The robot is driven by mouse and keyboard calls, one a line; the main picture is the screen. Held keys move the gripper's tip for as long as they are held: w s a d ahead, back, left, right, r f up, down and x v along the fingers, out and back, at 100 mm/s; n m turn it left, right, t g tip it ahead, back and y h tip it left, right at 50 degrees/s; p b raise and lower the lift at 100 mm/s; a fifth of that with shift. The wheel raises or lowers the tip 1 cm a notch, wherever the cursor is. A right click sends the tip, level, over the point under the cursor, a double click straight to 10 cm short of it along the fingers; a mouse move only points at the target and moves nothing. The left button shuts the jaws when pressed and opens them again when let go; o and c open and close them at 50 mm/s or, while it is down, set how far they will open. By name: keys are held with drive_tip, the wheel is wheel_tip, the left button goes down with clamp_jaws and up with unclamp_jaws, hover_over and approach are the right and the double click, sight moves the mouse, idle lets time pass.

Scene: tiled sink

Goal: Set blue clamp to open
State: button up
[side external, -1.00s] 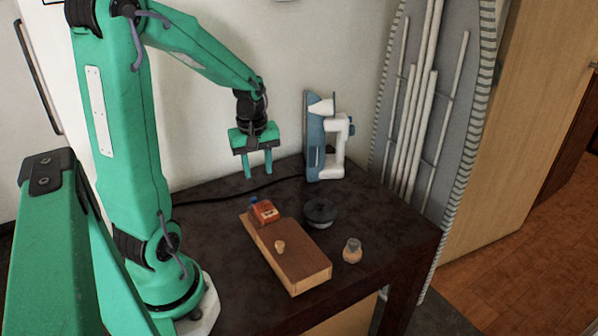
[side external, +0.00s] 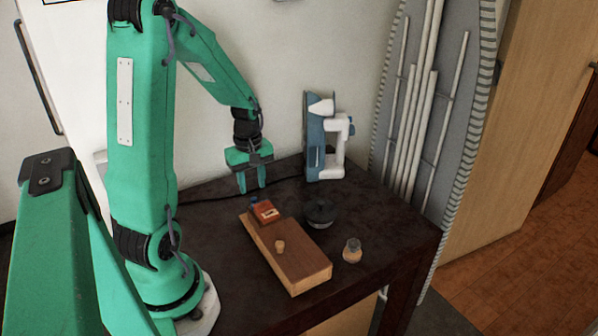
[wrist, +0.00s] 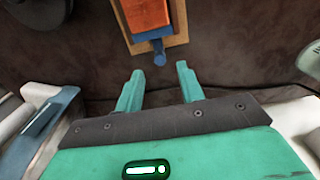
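A small blue part (side external: 254,202), which looks like the blue clamp, sits at the far end of the wooden board beside an orange-red block (side external: 266,211). In the wrist view the blue clamp (wrist: 158,49) is a short bar with a rounded knob pointing toward my gripper. My gripper (side external: 253,188) points down over the table, just behind and above the clamp. In the wrist view my gripper (wrist: 158,72) has its fingers apart with nothing between them, and the knob lies just ahead of the gap. Whether the clamp is open or closed is unclear.
The wooden board (side external: 303,268) carries a small wooden peg (side external: 280,246). A dark round object (side external: 320,213) and a small jar (side external: 352,250) stand to its right. A blue and white device (side external: 314,140) stands at the back. A dark cable (side external: 290,181) crosses the table behind the board.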

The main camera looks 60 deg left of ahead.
sight(254, 199)
drive_tip(key=shift+f, duration=2.2)
drive_tip(key=shift+c, duration=0.5)
clamp_jaws()
